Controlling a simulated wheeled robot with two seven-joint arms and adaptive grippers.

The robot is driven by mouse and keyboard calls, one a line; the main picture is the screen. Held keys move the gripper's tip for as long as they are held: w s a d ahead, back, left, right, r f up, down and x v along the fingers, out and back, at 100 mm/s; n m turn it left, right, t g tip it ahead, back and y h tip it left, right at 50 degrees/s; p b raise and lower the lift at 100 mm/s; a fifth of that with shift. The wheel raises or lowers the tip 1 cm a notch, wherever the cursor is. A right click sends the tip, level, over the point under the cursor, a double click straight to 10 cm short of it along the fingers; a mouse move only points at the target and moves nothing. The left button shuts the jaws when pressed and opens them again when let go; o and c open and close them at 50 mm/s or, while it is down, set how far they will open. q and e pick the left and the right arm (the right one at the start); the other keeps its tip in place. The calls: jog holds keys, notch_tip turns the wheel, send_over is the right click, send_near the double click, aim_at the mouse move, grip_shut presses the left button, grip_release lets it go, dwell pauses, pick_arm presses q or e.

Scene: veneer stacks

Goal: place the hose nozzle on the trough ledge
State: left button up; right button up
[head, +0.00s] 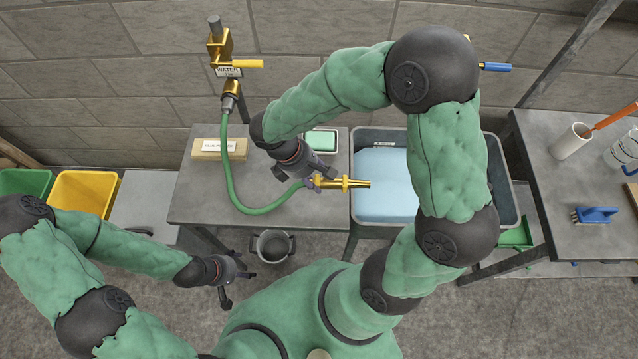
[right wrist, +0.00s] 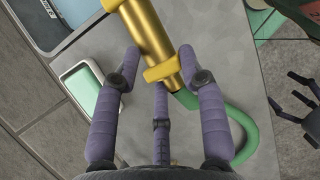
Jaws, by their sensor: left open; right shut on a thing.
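The brass hose nozzle (head: 350,184) lies level over the trough's left rim, its tip out over the blue water (head: 383,196). A green hose (head: 229,180) loops from it back to the wall tap. My right gripper (head: 316,184) is shut on the nozzle's rear part; the right wrist view shows its purple fingers (right wrist: 159,58) on either side of the brass body (right wrist: 150,32). The grey trough (head: 508,190) has a ledge along its back with a small label (head: 386,143). My left gripper (head: 237,285) is open and empty, low at the left.
A grey table (head: 190,200) left of the trough holds a labelled block (head: 219,149) and a green-filled tray (head: 321,140). A bucket (head: 273,246) stands below. Yellow (head: 84,194) and green bins stand left. The right bench holds a blue brush (head: 596,215) and a white cup (head: 572,141).

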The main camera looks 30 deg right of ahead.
jog(key=shift+d+f, duration=0.3)
jog(key=shift+f, duration=0.05)
jog(key=f, duration=0.1)
jog(key=f+b, duration=0.1)
jog(key=f, duration=0.1)
jog(key=shift+d+f+b, duration=0.25)
jog(key=shift+f+b, duration=0.1)
jog(key=shift+f, duration=0.05)
jog(key=shift+r, duration=0.1)
jog(key=o, duration=1.3)
jog(key=shift+c, duration=0.2)
jog(key=p+v, duration=0.3)
jog(key=v, duration=0.9)
jog(key=shift+p, duration=0.3)
